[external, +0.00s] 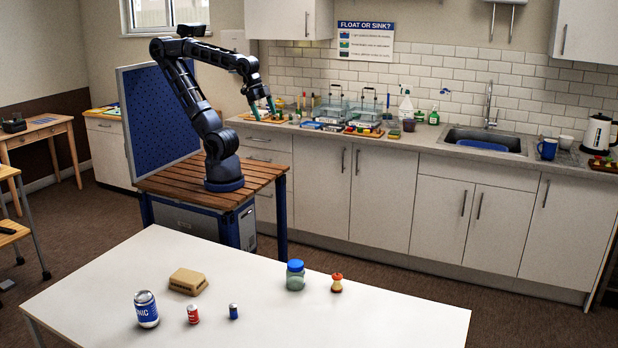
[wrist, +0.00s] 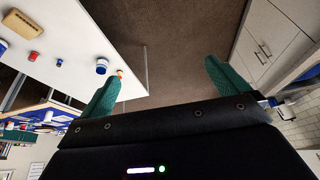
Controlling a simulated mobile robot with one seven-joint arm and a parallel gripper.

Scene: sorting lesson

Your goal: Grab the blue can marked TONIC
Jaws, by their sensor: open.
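The blue can (external: 146,309) stands upright on the white table, near its left end in the external view. It has a silver top and white letters on its side, of which "NIC" shows. In the wrist view the blue can (wrist: 3,46) is partly cut off at the left edge. My gripper (external: 264,110) is raised beyond the table, toward the kitchen counter, far from the can. In the wrist view my gripper (wrist: 162,80) has its two green fingers wide apart, with nothing between them.
Near the can stand a small red can (external: 193,314), a small blue battery-like cylinder (external: 233,311) and a tan block (external: 188,281). The white table's (external: 400,320) right part is bare.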

